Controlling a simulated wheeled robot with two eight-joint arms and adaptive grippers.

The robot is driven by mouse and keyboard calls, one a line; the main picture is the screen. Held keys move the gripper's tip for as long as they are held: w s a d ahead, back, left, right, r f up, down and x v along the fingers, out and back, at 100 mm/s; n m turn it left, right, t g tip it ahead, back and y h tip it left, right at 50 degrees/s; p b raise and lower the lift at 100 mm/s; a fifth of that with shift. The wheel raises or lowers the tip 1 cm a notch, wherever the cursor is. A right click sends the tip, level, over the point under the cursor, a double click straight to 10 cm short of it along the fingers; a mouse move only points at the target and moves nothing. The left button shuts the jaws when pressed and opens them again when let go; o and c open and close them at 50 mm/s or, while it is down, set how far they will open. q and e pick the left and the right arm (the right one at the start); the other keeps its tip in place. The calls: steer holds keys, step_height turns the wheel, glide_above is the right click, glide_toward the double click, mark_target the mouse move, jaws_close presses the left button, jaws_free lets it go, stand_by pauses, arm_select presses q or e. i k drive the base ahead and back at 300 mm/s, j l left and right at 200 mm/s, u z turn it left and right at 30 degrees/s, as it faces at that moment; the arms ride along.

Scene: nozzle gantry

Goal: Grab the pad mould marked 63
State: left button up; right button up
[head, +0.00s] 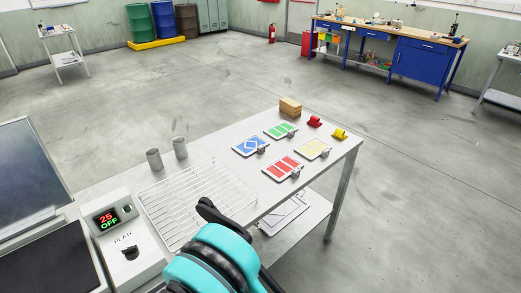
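No number 63 is readable, so I cannot tell which thing is the pad mould marked 63. Small grey metal pieces sit at the edges of the blue card (249,145), green card (281,130), red card (283,168) and yellow card (312,149) on the grey table (215,157). Any marks on them are too small to read. A teal and black part of my arm rises from the bottom centre over the table's front edge. A dark end piece (209,209) shows there, but its fingers cannot be made out. My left gripper is not in view.
A wire rack (185,205), two grey cups (153,158) and a hot plate (128,245) reading 25 OFF are on the left part of the table. A tan block (290,107), a red piece (314,121) and a yellow piece (339,133) stand at the far end.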

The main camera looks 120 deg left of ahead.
mark_target(282, 129)
steer(key=u, duration=3.75)
